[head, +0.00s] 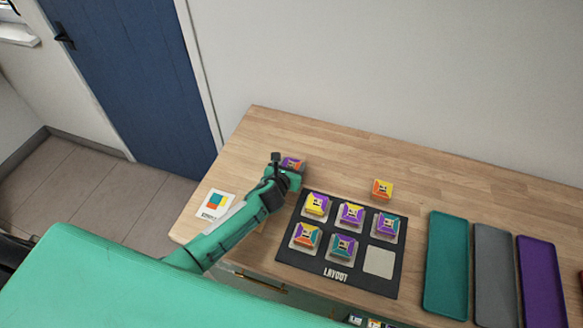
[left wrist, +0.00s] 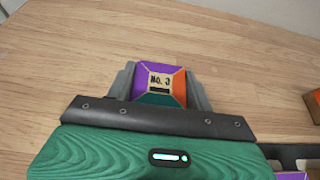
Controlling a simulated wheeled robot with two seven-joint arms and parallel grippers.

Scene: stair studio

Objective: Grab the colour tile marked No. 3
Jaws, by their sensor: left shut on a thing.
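The colour tile marked No. 3 (left wrist: 161,82) shows purple, orange and teal faces around its label in the left wrist view. In the head view this tile (head: 292,162) is at the back left of the wooden table, partly hidden by my left gripper (head: 288,172). My left gripper has its two grey fingers on either side of the tile and is shut on it. Whether the tile still touches the table is hard to tell. My right gripper is in neither view.
A black layout mat (head: 332,277) holds several colour tiles; its front right square (head: 379,262) is empty. A loose yellow and orange tile (head: 382,187) sits behind the mat. Teal (head: 447,265), grey (head: 494,275) and purple (head: 541,285) trays lie right. A printed card (head: 216,205) lies left.

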